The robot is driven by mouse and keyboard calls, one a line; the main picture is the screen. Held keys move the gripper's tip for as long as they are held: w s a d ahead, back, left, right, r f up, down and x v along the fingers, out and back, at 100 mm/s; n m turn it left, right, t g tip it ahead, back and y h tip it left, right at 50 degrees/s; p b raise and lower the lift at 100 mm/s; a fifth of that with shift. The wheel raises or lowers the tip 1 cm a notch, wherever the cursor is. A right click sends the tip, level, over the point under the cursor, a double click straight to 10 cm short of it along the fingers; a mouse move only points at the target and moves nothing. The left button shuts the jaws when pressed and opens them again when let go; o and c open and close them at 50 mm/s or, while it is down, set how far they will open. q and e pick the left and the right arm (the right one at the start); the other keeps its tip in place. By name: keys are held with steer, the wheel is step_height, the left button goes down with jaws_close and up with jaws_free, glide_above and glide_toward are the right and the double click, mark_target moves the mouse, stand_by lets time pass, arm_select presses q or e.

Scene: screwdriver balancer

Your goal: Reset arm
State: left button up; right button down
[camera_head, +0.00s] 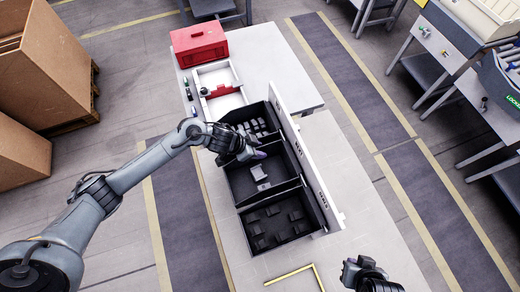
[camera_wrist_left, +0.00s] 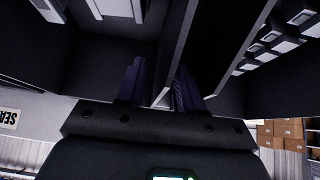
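My left gripper (camera_head: 254,156) reaches in from the left over the black three-compartment bin (camera_head: 233,192), near the divider between the far and middle compartments. In the left wrist view its two dark ribbed fingers (camera_wrist_left: 158,88) stand apart with nothing held. A thin divider edge shows between or just beyond them; I cannot tell whether they touch it. My right gripper (camera_head: 364,270) is at the lower right, apart from the bin, with its fingers too small to read.
The bin stands on a white table (camera_head: 282,262) and holds several dark parts. A red case (camera_head: 200,45) and a white tray (camera_head: 222,76) are at the far end. A tall pale panel (camera_head: 307,165) runs along the bin's right side. Cardboard boxes (camera_head: 45,60) stand at left.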

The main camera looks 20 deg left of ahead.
arm_select(q)
steer(key=v, duration=0.9)
steer(key=shift+s+a+r, duration=0.1)
steer(key=shift+r, duration=0.05)
steer(key=shift+r, duration=0.1)
